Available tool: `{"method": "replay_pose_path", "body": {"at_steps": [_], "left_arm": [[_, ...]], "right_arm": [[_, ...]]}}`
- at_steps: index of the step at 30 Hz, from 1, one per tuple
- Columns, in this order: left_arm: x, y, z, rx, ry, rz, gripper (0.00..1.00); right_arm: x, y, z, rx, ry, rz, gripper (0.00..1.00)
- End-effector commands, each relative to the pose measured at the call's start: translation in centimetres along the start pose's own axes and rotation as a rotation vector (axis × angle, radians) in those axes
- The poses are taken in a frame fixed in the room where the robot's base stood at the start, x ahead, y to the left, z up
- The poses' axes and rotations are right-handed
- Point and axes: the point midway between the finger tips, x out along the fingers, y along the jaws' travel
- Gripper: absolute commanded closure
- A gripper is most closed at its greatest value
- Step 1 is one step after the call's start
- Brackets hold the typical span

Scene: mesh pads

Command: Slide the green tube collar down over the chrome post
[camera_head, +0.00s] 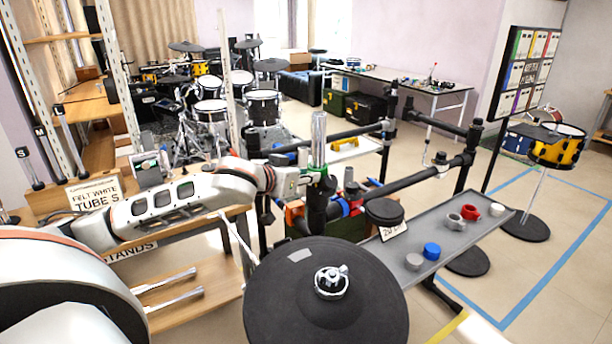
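The chrome post (319,136) stands upright near the middle of the view, rising from a black rack clamp. A green piece (318,171), which looks like the tube collar, shows at the lower part of the bright post. My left arm comes in from the left, and its gripper (305,181) is at this green piece, beside the post. The fingers are small and partly hidden, so I cannot tell whether they are shut on it or whether the collar fully surrounds the post. My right gripper is not in view.
A black cymbal pad (290,300) fills the near middle. A grey tray (446,232) at the right holds a red collar (470,212), a blue collar (432,251) and grey ones. Black rack bars (420,176) run right of the post. A wooden bench stands left.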

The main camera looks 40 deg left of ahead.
Motion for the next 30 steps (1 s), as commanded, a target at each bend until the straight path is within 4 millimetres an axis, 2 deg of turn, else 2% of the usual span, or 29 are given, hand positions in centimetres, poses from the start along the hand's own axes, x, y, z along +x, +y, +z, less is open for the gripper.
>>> {"method": "replay_pose_path", "body": {"at_steps": [10,14,24,30], "left_arm": [[0.0,0.0,0.0,0.0,-0.001,0.001,0.66],[-0.6,0.0,0.0,0.001,0.0,0.0,0.66],[-5.5,-0.1,0.2,0.006,-0.003,-0.002,0.66],[-7.6,-0.1,0.2,0.002,-0.004,-0.002,0.66]], "right_arm": [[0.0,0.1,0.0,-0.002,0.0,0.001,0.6],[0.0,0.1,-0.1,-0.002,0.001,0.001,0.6],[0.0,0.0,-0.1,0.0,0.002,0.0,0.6],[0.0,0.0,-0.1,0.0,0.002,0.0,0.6]]}}
